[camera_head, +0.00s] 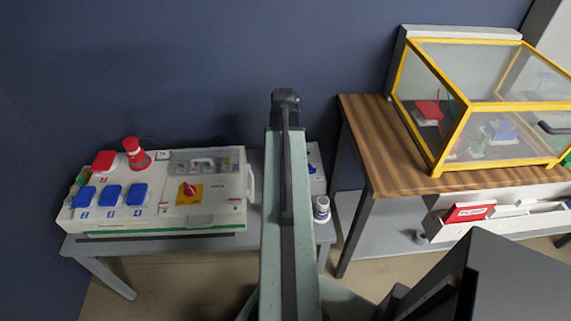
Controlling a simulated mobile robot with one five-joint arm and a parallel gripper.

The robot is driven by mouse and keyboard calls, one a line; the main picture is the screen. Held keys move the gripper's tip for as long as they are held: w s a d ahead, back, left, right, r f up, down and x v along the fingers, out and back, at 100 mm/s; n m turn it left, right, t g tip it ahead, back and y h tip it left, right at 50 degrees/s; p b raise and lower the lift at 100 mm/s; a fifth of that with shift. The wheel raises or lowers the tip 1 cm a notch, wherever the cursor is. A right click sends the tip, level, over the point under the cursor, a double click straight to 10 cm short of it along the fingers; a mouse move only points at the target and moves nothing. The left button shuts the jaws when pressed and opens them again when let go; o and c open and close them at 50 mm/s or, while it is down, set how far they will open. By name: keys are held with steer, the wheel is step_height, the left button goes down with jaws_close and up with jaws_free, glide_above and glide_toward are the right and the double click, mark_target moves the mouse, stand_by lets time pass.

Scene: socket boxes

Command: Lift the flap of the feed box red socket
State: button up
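The feed box (222,215) is a white box on a grey table at the left. A red socket flap (104,161) sits at its back left corner and appears to be down. A red plug-like piece (135,154) stands up just to its right. Several blue socket flaps (112,195) lie in a row in front, with numbers below them. My arm reaches up the middle of the view, right of the feed box and apart from the red flap. My gripper's fingers do not show; only a dark joint shows at the arm's far end.
A yellow panel with a red knob (187,190) is on the feed box. A white bottle (322,209) stands right of my arm. A wooden table (385,150) with a yellow-framed clear case (452,135) is at the right. A dark blue wall (190,70) stands behind.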

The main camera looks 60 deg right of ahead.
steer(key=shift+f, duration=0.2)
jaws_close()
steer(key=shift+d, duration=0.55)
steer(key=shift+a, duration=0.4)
